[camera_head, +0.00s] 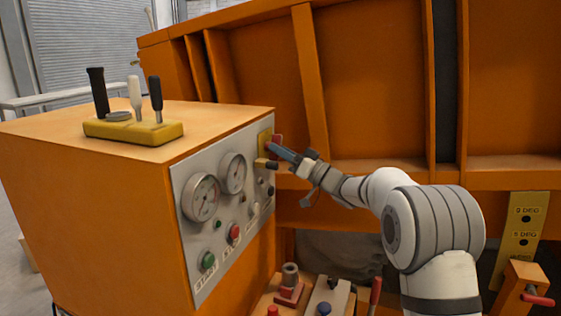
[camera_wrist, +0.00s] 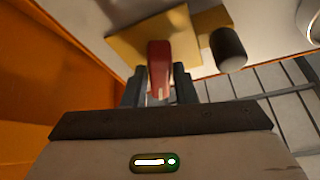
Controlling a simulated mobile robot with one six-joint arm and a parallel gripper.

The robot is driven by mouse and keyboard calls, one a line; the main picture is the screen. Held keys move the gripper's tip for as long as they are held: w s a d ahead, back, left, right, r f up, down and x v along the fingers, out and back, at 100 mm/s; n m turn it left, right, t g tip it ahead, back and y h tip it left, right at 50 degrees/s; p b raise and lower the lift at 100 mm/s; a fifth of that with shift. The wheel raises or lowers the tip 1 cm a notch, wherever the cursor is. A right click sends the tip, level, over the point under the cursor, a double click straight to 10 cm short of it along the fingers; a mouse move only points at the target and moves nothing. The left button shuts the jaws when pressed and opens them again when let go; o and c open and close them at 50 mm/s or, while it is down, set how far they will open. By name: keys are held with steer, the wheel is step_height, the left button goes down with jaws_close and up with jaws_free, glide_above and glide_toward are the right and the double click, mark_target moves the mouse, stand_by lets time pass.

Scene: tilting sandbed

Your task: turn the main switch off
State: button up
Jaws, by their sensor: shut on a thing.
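The main switch is a red handle on a yellow plate (camera_head: 265,138) at the far right end of the grey panel. In the wrist view the red switch handle (camera_wrist: 158,66) stands out from the yellow plate (camera_wrist: 196,30) and lies between my two fingers. My gripper (camera_head: 274,148) is shut on this handle; the wrist view shows its fingers (camera_wrist: 159,85) on both sides of it. The fingers partly hide the handle in the head view. I cannot read any on or off mark at the switch.
The grey panel (camera_head: 222,205) carries two gauges, a green START button (camera_head: 208,261) and a red button (camera_head: 234,232). A dark knob (camera_wrist: 228,48) sits close beside the switch. The orange sandbed wall (camera_head: 370,90) rises behind my arm. Levers (camera_head: 135,95) stand on the cabinet top.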

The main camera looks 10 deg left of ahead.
steer(key=n+g, duration=0.1)
steer(key=n, duration=0.1)
steer(key=n+g+b, duration=0.1)
steer(key=shift+w+f+n+y, duration=0.1)
steer(key=shift+f+n+y, duration=0.1)
steer(key=shift+n+y, duration=0.15)
steer(key=shift+r, duration=0.25)
stand_by(0.8)
steer(key=o, duration=0.9)
steer(key=shift+d+f, duration=0.1)
steer(key=shift+d, duration=0.05)
steer(key=v, duration=0.7)
steer(key=shift+d+f+b, duration=0.15)
steer(key=shift+d+b, duration=0.1)
steer(key=shift+b, duration=0.05)
